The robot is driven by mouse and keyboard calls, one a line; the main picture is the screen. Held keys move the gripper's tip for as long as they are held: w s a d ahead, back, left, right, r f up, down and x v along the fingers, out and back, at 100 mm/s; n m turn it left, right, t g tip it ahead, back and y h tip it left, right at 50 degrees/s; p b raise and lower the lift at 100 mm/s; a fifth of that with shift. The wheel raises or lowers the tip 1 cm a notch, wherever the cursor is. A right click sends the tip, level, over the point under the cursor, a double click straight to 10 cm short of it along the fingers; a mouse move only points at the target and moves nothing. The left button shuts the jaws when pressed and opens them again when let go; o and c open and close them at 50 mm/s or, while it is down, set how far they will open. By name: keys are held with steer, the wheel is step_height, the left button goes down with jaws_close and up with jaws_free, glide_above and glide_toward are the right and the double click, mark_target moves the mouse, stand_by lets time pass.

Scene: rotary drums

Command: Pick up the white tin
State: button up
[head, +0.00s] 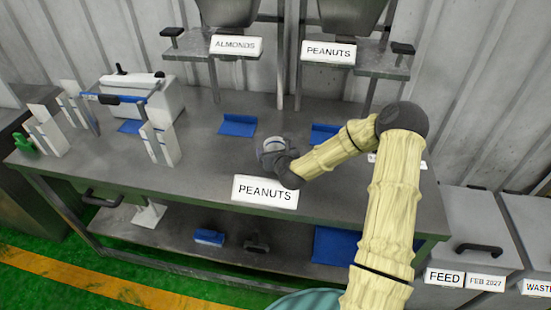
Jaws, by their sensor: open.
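My gripper (266,152) is the dark grey end of my cream-sleeved arm, low over the middle of the grey steel table (200,165). A small pale round shape (273,144) shows right at the gripper, partly hidden by it. It may be the white tin, but it is too small to tell for sure, and I cannot tell whether the fingers touch it. The gripper is open. No other clear white tin shows.
A "PEANUTS" sign (265,191) is at the table's front edge, just below my gripper. Blue mats (237,125) lie behind. A white machine with a blue-trimmed frame (125,98) stands left. Hoppers (345,15) hang at the back. Grey bins (475,230) stand right.

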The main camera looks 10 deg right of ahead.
steer(key=shift+c, duration=0.5)
steer(key=c, duration=1)
steer(key=shift+r, duration=0.1)
step_height(320, 180, up, 10)
